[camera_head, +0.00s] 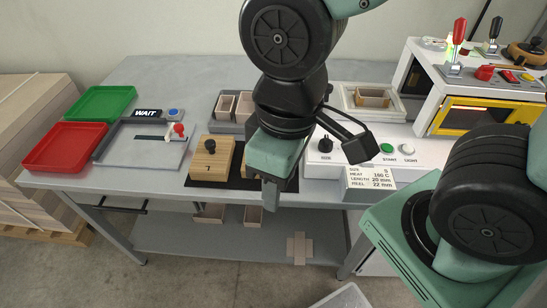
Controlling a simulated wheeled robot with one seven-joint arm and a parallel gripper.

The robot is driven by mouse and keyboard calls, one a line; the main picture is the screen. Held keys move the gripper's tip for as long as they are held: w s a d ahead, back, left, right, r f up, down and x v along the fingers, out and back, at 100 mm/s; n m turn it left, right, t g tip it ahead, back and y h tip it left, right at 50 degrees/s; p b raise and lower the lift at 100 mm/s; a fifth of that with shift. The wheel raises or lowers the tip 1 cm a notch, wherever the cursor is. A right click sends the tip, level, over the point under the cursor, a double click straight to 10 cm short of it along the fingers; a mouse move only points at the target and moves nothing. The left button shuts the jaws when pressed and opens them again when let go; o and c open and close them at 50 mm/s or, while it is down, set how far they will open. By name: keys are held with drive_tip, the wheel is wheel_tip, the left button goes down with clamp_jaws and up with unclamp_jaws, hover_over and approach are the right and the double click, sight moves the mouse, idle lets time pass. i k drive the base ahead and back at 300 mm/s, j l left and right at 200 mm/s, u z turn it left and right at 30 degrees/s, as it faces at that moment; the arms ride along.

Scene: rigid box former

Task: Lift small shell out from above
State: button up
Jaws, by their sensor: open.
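A small tan open-topped shell (373,93) sits in a white square recess at the back right, beside the yellow-trimmed machine. Other small tan shells (225,105) stand in a grey holder (222,126) left of my arm; the arm partly hides the one on the right. I cannot tell from the picture which is the small shell meant. My gripper (270,193) points down over the dark mat at the front of the bench, apart from all the shells. It is open and holds nothing that I can see; its fingers are mostly seen edge-on.
A wooden block (211,158) with a black knob stands left of my gripper. A white control panel (330,148) and a settings card (370,181) lie to the right. Red (66,147) and green (101,103) trays are at the left. The back left bench is clear.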

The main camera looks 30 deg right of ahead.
sight(371, 98)
drive_tip(key=i+j+z, duration=0.1)
drive_tip(key=z, duration=0.25)
drive_tip(key=i+j+z, duration=0.2)
drive_tip(key=z, duration=0.15)
drive_tip(key=i+j+z, duration=0.1)
drive_tip(key=z, duration=0.25)
drive_tip(key=j, duration=0.1)
